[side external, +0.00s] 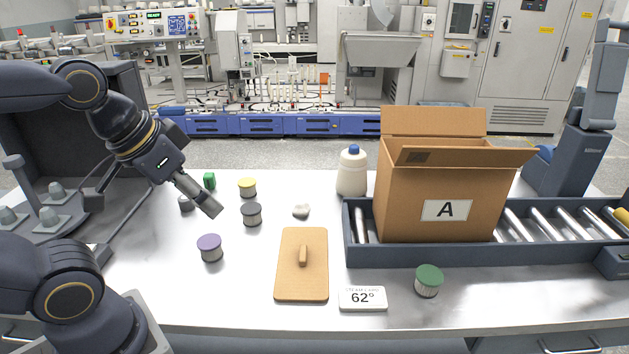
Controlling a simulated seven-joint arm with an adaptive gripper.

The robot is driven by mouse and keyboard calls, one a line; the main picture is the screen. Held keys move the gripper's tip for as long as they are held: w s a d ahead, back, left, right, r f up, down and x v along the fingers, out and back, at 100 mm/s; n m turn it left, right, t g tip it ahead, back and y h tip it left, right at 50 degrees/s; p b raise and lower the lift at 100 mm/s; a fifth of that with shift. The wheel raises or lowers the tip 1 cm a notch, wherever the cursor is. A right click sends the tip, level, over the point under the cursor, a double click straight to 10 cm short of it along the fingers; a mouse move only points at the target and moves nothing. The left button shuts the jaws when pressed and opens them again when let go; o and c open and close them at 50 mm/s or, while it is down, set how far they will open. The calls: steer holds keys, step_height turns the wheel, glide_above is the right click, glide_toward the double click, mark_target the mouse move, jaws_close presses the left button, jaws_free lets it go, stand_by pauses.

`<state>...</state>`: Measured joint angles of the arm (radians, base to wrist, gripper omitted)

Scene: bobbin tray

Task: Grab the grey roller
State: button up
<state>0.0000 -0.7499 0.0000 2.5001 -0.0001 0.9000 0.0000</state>
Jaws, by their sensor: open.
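A grey roller (251,214), a short ribbed cylinder with a dark grey top, stands upright on the metal table left of the middle. My gripper (211,207) points down and to the right, with its tips above the table to the left of the grey roller and apart from it in the picture. It is open, with nothing seen between the fingers; they overlap from this side. A smaller dark grey piece (186,203) sits just left of my gripper.
Yellow-topped (247,188), purple-topped (210,248) and green-topped (429,281) rollers stand around. A green piece (209,181) is behind my gripper. A wooden board with handle (302,280), white lump (301,211), bottle (352,174), display (362,299) and carton (438,190) on a conveyor (420,254) lie rightward.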

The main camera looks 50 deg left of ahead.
steer(key=shift+o, duration=1)
